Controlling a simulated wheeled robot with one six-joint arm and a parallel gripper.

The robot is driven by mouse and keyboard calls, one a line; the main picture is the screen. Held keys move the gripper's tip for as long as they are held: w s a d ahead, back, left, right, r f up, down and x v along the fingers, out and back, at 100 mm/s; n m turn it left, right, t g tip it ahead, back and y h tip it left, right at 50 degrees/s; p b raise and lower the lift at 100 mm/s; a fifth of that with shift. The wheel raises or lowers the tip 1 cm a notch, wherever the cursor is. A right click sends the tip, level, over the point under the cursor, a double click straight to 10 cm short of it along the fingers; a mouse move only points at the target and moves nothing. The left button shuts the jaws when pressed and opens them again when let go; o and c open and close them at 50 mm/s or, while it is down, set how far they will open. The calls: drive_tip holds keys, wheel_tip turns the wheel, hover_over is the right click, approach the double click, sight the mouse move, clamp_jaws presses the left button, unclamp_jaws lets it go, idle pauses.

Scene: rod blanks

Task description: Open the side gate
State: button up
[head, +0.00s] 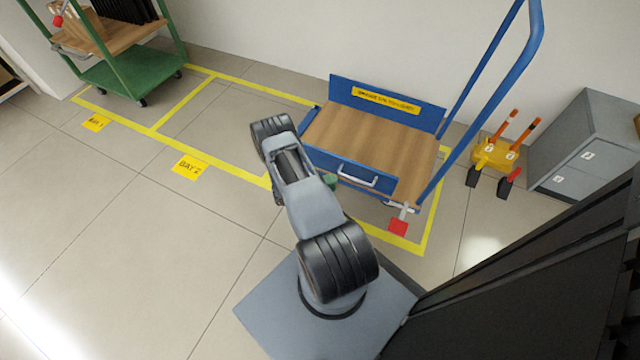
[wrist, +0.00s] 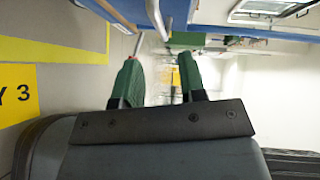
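The blue side gate (head: 332,168) with a silver handle (head: 358,176) is on the near long side of the cart in the head view. It appears upright along the wooden deck (head: 375,135). In the wrist view a silver handle (wrist: 265,9) on a blue panel shows at the top right. My gripper (wrist: 158,72) has two green fingers, apart with nothing between them. In the head view only a green bit of it shows beside the gate; my arm hides the rest. I see no contact with the handle.
The cart has a blue push bar (head: 495,95), a labelled back panel (head: 385,103) and a red pedal (head: 398,227). A green trolley (head: 115,75) stands at the upper left. A yellow rack (head: 494,154) and grey cabinet (head: 580,150) stand right. Floor at left is clear.

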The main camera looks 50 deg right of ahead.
drive_tip(key=shift+v, duration=2.3)
drive_tip(key=shift+c, duration=0.4)
